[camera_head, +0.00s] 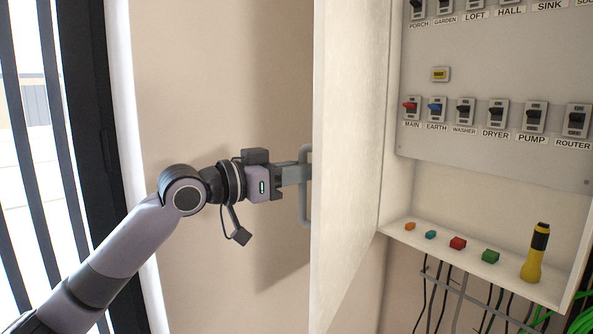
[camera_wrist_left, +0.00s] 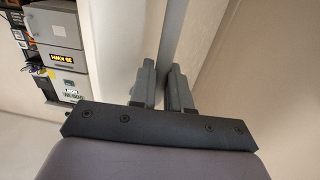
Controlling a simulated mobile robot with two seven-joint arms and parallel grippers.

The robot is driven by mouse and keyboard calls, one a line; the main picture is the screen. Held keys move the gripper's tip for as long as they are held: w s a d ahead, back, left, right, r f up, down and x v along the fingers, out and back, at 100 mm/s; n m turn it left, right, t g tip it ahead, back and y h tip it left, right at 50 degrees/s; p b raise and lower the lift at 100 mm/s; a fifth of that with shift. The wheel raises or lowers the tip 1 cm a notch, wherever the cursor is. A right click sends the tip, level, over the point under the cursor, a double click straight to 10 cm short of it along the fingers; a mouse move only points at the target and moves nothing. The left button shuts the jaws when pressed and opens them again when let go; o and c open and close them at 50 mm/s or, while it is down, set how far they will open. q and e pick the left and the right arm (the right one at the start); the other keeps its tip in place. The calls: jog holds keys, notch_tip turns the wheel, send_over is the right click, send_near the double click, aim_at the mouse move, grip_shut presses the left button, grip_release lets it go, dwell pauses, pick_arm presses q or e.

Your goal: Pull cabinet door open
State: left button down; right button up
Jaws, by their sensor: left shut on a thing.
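The white cabinet door (camera_head: 348,130) stands swung open in the head view, and the cabinet's inside shows to its right. A grey bar handle (camera_head: 304,212) is on the door's left-facing side. My left gripper (camera_head: 303,173) reaches in from the left and is shut on the handle. In the left wrist view the two fingers of my left gripper (camera_wrist_left: 163,88) are close together around the grey handle bar (camera_wrist_left: 169,30). The exact contact at the fingertips is partly hidden. My right gripper is in neither view.
Inside the cabinet is a panel (camera_head: 480,80) with rows of labelled switches. A shelf (camera_head: 455,263) below holds several small coloured blocks and a yellow-black flashlight (camera_head: 535,253). Cables hang underneath. A bare beige wall (camera_head: 220,80) lies behind my left arm, with a dark-framed window at left.

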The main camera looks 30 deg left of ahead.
pick_arm(q)
jog(key=shift+w+a+r, duration=0.1)
jog(key=shift+a+r, duration=0.1)
jog(key=c, duration=1.2)
grip_release()
jog(key=shift+w+f, duration=0.1)
jog(key=shift+w, duration=0.1)
jog(key=shift+o, duration=0.2)
jog(key=shift+w+d+f, duration=0.15)
jog(key=shift+w, duration=0.05)
jog(key=shift+s, duration=0.2)
jog(key=b+v, duration=0.3)
jog(key=v, duration=0.4)
